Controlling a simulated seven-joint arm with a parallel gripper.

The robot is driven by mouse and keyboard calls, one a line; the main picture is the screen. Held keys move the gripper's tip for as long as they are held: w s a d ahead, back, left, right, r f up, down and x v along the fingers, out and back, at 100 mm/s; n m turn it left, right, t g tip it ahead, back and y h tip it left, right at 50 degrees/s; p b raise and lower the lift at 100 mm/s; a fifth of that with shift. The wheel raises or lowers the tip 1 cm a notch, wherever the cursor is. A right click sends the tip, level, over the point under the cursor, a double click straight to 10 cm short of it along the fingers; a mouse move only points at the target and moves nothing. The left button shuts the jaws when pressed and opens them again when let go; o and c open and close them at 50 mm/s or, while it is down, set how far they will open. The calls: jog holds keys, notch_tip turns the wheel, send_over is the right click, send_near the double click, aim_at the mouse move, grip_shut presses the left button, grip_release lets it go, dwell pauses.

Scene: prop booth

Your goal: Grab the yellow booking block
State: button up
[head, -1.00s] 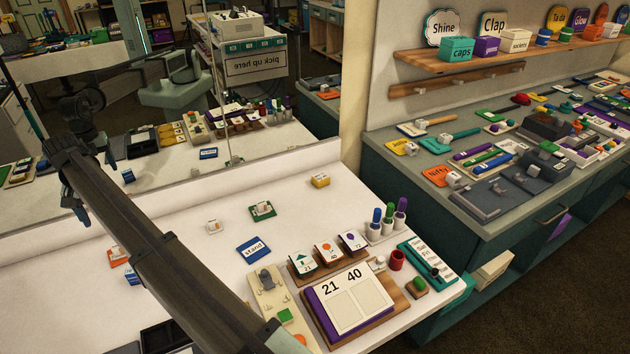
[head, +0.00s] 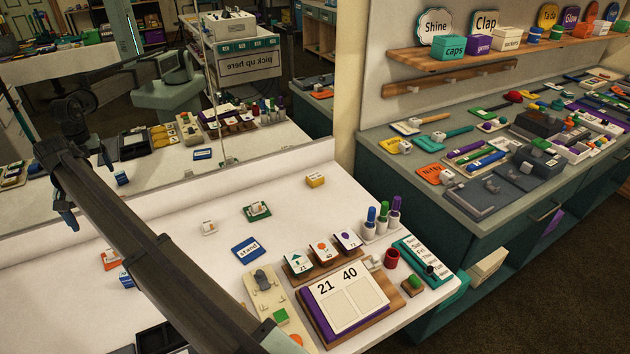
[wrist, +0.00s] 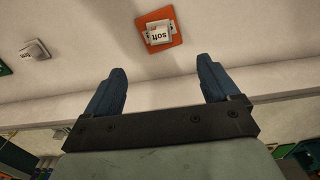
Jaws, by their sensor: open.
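The yellow booking block (head: 315,180) is a small yellow-orange block with a pale top. It sits on the white counter near the back wall in the head view, with clear counter around it. I cannot make it out in the wrist view. My gripper (head: 86,188) is at the left of the head view, well away from the block. Its two blue fingers also show in the wrist view (wrist: 162,66), spread apart with nothing between them.
Near my fingertips lies an orange tile bearing a white "soft" block (wrist: 158,36). A green tile (head: 257,211) and blue "stand" block (head: 246,249) lie left of the yellow block. A calendar board (head: 347,297) and marker stand (head: 381,229) are nearer the front. A mirror backs the counter.

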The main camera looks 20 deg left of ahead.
jog(key=w+d, duration=0.4)
jog(key=w, duration=0.3)
jog(key=w+d, duration=0.4)
jog(key=w, duration=0.3)
jog(key=n, duration=0.1)
send_near(315, 176)
notch_tip(315, 176, down, 10)
jog(key=shift+f, duration=0.1)
jog(key=shift+c, duration=0.3)
